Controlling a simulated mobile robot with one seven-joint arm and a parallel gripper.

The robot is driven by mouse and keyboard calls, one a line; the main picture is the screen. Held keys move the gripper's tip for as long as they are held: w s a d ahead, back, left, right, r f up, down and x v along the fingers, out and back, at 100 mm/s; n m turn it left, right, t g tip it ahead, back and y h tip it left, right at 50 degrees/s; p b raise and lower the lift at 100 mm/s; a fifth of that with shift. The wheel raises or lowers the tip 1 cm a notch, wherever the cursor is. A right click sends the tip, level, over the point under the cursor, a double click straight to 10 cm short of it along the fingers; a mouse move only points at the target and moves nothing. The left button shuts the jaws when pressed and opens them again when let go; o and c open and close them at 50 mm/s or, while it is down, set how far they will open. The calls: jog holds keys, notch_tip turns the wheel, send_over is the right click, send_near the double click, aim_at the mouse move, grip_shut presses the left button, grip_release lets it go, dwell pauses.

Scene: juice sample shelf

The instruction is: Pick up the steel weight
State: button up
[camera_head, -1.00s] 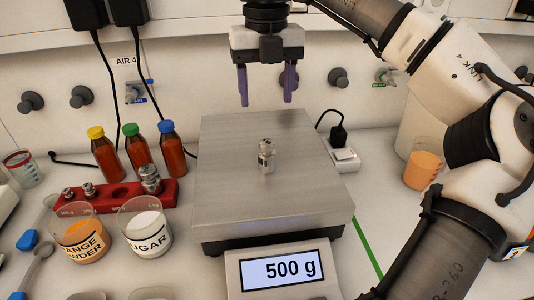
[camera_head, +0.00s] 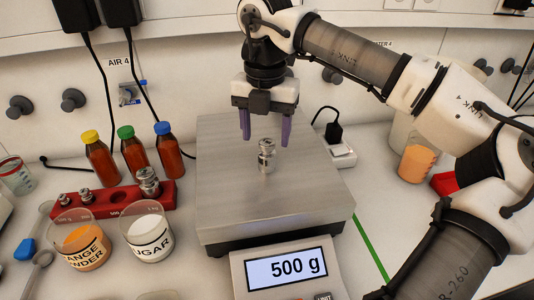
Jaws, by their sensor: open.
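The steel weight (camera_head: 266,157) is a small knobbed metal cylinder. It stands upright on the scale's metal plate (camera_head: 306,205). The scale's display (camera_head: 286,269) reads 500 g. My gripper (camera_head: 265,139) is open and points down, with its two purple fingers apart. The fingertips are close to the weight's knob, one on each side of it in the picture. I cannot tell how far behind or above the weight they are. Nothing is held.
A red rack (camera_head: 103,204) with several other weights stands left of the scale. A beaker with orange content (camera_head: 416,163) stands at the right, beneath my arm.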

aim_at(267, 142)
jog(key=shift+d+f+p, duration=0.15)
jog(key=shift+f+p, duration=0.95)
jog(key=shift+f, duration=1.6)
grip_shut()
